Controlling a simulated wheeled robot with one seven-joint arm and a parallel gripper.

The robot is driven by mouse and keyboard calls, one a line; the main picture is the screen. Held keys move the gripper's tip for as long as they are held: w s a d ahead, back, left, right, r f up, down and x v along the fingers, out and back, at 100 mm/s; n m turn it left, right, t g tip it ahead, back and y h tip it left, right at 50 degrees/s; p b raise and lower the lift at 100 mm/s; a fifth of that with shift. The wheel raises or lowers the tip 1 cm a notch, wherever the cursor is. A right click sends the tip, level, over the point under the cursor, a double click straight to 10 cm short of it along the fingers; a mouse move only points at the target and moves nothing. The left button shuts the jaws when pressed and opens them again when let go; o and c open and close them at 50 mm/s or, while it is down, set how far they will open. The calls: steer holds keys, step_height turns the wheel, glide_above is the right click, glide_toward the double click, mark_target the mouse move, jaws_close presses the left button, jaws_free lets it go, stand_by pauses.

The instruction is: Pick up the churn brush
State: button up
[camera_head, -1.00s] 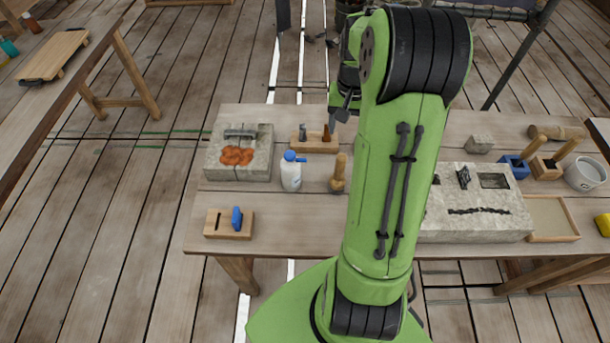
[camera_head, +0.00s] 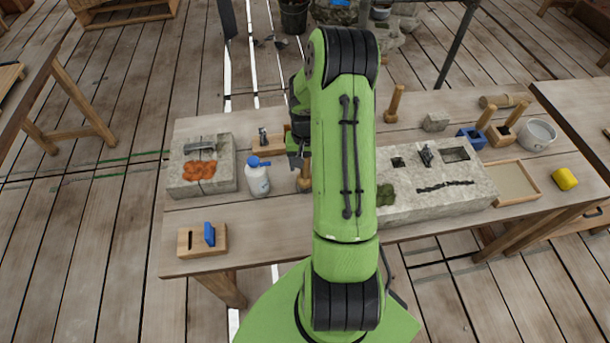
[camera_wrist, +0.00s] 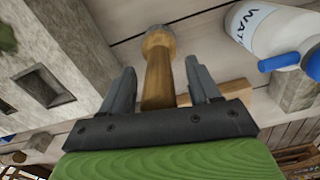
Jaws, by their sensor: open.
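A light wooden piece with a round handle, which I take to be the churn brush (camera_head: 304,180), stands on the table just right of the white bottle, partly hidden by my arm. In the wrist view the brush (camera_wrist: 158,85) lies between my two fingers, with a greyish round end beyond the fingertips. My gripper (camera_wrist: 160,72) is open, with a finger on each side of the handle and visible gaps between. In the head view my gripper (camera_head: 298,152) is at the brush's upper part, mostly hidden by my arm.
The white bottle with a blue cap (camera_head: 257,180) stands close on the left; it also shows in the wrist view (camera_wrist: 262,28). A stone slab (camera_head: 430,205) is on the right. A wooden block (camera_head: 268,145) sits behind.

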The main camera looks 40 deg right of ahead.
jaws_close()
stand_by(0.3)
